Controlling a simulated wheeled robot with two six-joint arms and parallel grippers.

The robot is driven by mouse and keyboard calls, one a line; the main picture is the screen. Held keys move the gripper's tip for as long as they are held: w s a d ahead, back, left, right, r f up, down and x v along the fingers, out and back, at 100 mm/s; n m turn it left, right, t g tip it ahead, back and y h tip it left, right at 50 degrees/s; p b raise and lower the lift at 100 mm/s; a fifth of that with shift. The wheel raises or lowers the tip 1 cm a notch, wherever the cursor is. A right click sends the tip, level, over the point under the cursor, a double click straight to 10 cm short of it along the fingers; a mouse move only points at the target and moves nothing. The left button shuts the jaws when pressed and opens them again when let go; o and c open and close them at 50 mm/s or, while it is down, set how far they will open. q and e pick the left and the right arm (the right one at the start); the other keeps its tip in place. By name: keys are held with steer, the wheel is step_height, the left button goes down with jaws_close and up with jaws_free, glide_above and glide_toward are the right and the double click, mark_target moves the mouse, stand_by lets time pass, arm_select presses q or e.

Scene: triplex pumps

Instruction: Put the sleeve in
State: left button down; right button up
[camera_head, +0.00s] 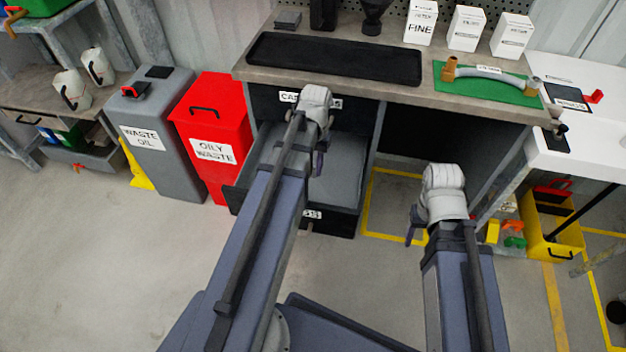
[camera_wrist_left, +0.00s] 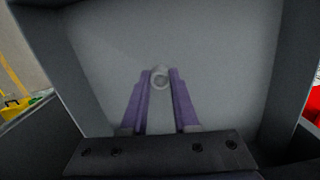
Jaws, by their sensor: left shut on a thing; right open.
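My left gripper (camera_head: 318,165) points down over an open drawer (camera_head: 345,170) in the bench front. In the left wrist view its purple fingers (camera_wrist_left: 160,85) are shut on a small pale grey round piece with a hollow end, which looks like the sleeve (camera_wrist_left: 160,77). The drawer's plain grey floor (camera_wrist_left: 200,45) lies beyond it and looks empty there. I cannot tell the height of the piece above that floor. In the head view the arm hides the piece. My right gripper (camera_head: 414,222) is open, right of the drawer, above the floor.
The bench top holds a black tray (camera_head: 330,58), a green mat (camera_head: 485,92) with a hose and white boxes (camera_head: 466,28). A red oily waste bin (camera_head: 208,125) and a grey waste oil bin (camera_head: 150,125) stand left of the drawer. A yellow crate (camera_head: 550,240) is at right.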

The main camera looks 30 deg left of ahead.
mark_target(313, 175)
arm_select(q)
steer(key=shift+f+b, duration=1.75)
steer(key=shift+f, duration=0.05)
steer(key=shift+f, duration=0.1)
steer(key=shift+f+b, duration=0.15)
steer(key=shift+b, duration=0.15)
steer(key=c, duration=0.7)
jaws_free()
steer(key=shift+r, duration=0.2)
steer(key=r+p, duration=0.8)
steer(key=w+r+p, duration=0.1)
steer(key=r+p, duration=0.3)
steer(key=shift+r+p, duration=0.1)
steer(key=shift+p, duration=0.2)
